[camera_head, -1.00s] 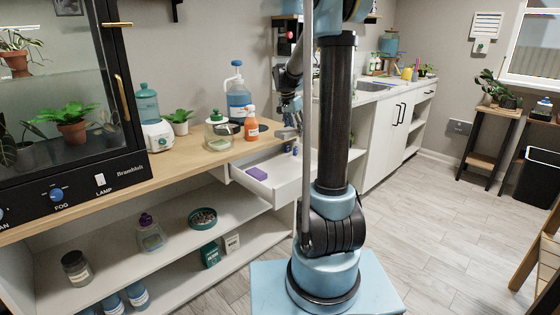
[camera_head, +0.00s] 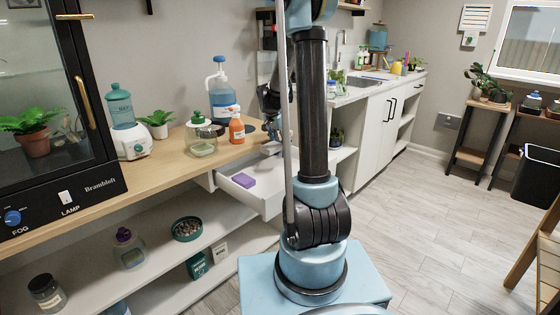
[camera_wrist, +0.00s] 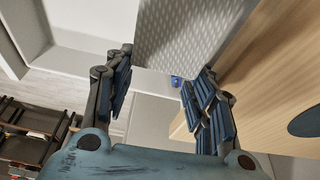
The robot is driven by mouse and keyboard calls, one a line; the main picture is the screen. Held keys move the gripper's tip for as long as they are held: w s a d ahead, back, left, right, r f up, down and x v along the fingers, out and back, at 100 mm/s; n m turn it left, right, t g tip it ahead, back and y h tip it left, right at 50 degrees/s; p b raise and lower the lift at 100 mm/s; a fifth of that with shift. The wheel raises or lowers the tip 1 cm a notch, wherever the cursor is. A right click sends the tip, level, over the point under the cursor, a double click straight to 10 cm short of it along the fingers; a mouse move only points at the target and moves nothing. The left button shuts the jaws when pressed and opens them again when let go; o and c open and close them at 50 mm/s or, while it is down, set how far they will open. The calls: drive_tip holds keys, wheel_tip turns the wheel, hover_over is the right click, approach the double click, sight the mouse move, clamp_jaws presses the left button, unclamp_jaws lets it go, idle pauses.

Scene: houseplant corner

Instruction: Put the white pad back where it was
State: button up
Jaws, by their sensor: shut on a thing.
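The white pad (camera_wrist: 190,38) is a pale grey-white slab with a dimpled pattern, seen large in the wrist view. My gripper (camera_wrist: 160,90) has its two dark-blue ribbed fingers on either side of the pad's near end and is shut on it. In the head view, my gripper (camera_head: 272,134) is partly behind my arm column, at the worktop's right end, above the open white drawer (camera_head: 271,200). A small pale patch (camera_head: 270,148) below it looks like the pad. Whether the pad touches anything below is hidden.
A purple block (camera_head: 243,181) lies in the drawer. An orange bottle (camera_head: 237,129), a large blue pump bottle (camera_head: 221,87) and a green-topped jar (camera_head: 200,133) stand on the wooden worktop (camera_head: 168,164) near my gripper. Open floor (camera_head: 430,220) lies to the right.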

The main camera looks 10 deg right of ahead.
sight(282, 165)
drive_tip(key=shift+f, duration=4.15)
drive_tip(key=shift+f, duration=0.25)
drive_tip(key=shift+s+f, duration=0.15)
drive_tip(key=shift+s, duration=0.1)
drive_tip(key=o, duration=0.9)
drive_tip(key=shift+o, duration=0.7)
drive_tip(key=shift+w+f, duration=0.25)
drive_tip(key=shift+f, duration=0.2)
drive_tip(key=shift+s+r, duration=0.1)
drive_tip(key=shift+r, duration=0.1)
drive_tip(key=shift+r, duration=0.15)
